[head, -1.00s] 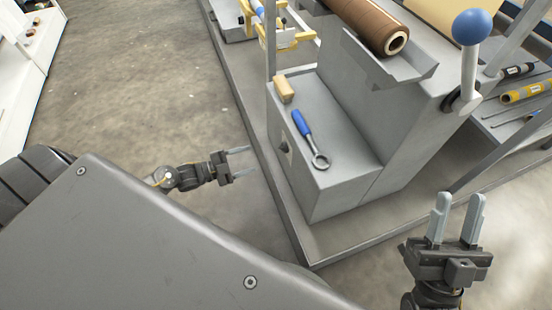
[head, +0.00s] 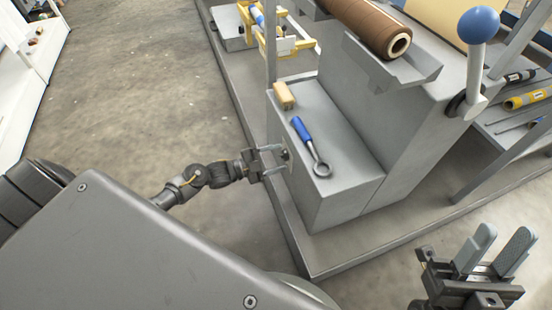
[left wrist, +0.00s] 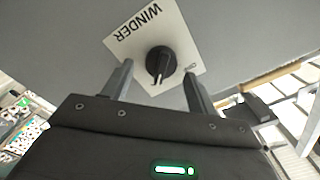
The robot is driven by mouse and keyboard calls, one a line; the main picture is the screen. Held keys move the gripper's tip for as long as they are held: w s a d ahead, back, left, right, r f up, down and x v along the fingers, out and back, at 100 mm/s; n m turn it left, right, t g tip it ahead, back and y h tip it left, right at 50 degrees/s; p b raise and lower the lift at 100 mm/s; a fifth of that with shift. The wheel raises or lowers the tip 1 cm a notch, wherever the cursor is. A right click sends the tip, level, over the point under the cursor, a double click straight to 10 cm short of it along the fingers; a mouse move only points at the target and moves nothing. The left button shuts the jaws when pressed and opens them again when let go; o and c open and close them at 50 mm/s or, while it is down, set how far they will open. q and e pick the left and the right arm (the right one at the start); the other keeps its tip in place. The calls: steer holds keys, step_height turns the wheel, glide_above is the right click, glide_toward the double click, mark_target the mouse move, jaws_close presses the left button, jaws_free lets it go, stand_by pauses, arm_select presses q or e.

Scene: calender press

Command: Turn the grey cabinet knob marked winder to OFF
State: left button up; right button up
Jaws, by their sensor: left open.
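The winder knob (left wrist: 160,62) is dark with a pale pointer mark, on a white plate (left wrist: 128,40) marked WINDER. The plate appears turned nearly upside down in the left wrist view. The pointer points toward the bottom of that picture; a small label beside the plate's right corner is too small to read surely. My left gripper (left wrist: 157,68) is open, one finger on each side of the knob, with gaps showing. In the head view my left gripper (head: 278,161) is at the side face of the grey cabinet (head: 345,198). My right gripper (head: 505,240) is open and empty at lower right.
On the cabinet top lie a blue-handled ring tool (head: 307,139) and a tan block (head: 284,95). A blue-ball lever (head: 478,26) and a brown roll (head: 370,27) are beyond. The floor (head: 150,100) left of the cabinet is clear.

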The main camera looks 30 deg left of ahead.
arm_select(q)
steer(key=shift+w+d, duration=0.15)
steer(key=c, duration=1)
